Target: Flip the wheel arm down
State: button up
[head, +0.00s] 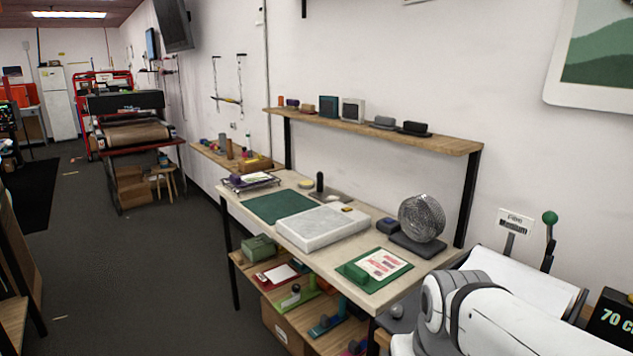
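A dark lever with a green ball knob (549,217) stands upright at the right, beside a machine with a white sloped sheet (508,281). I cannot tell for sure whether this lever is the wheel arm. White links of my own arm fill the lower right corner and hide part of the machine. My gripper is not in view.
Open grey floor (130,270) lies left.

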aim_at(549, 219)
jog(key=z, duration=2.2)
jog(key=k, duration=0.8)
jog(key=u, duration=0.8)
jog(key=i, duration=1)
